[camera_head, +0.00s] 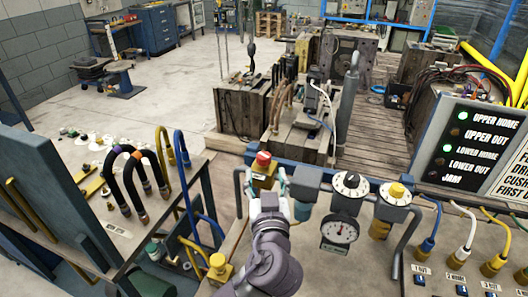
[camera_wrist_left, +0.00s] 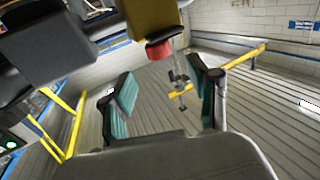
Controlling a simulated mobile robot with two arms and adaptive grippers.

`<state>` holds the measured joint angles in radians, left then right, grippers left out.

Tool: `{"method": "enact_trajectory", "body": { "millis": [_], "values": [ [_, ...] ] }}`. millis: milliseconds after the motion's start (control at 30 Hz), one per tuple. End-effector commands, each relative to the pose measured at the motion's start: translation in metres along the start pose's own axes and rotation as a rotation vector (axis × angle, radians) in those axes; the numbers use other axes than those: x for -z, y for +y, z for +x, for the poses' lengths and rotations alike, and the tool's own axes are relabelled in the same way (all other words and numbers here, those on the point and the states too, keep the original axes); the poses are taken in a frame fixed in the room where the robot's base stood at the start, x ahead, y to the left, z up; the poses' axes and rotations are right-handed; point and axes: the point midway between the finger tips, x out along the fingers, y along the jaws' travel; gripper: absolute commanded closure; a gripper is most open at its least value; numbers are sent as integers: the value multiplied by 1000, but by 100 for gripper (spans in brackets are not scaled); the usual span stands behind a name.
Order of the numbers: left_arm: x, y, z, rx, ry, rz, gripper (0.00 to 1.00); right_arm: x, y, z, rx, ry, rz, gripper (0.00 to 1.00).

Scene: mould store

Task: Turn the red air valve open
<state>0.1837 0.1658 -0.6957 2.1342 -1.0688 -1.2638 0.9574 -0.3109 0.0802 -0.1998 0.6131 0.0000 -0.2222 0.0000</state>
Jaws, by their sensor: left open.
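The red air valve is a red knob (camera_head: 262,158) on a yellow body (camera_head: 263,175), mounted on the blue-grey pipe bar in the head view. In the left wrist view the red knob (camera_wrist_left: 158,50) and yellow body (camera_wrist_left: 155,18) show at the top, above the gap between my fingers. My left gripper (camera_head: 267,183) is open, with teal finger pads, close to the valve's near side. In the left wrist view its fingers (camera_wrist_left: 164,97) are spread with nothing between them. Contact with the knob cannot be told. My right gripper is not in view.
Right of the valve on the same bar are a black dial (camera_head: 349,185), a pressure gauge (camera_head: 339,231) and a yellow knob (camera_head: 397,191). Hoses (camera_head: 135,180) arch at the left. An indicator panel (camera_head: 475,145) stands at the right. Moulds on wooden crates (camera_head: 241,108) stand behind the bar.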

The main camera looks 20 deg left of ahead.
Motion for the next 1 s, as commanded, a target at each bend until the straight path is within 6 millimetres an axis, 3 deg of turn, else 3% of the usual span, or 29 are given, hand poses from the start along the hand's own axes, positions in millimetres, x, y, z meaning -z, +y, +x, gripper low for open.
{"method": "enact_trajectory", "body": {
  "millis": [100,300,500,767,1000],
  "values": [
    [5,-1,26,2,3,6,39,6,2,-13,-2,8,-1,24],
    [2,0,56,1,0,3,39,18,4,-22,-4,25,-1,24],
    [0,-1,67,1,-1,1,39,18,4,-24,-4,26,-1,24],
    [0,0,68,1,-1,0,39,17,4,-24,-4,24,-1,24],
    [0,0,67,1,-1,0,79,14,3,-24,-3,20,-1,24]
  ]
}}
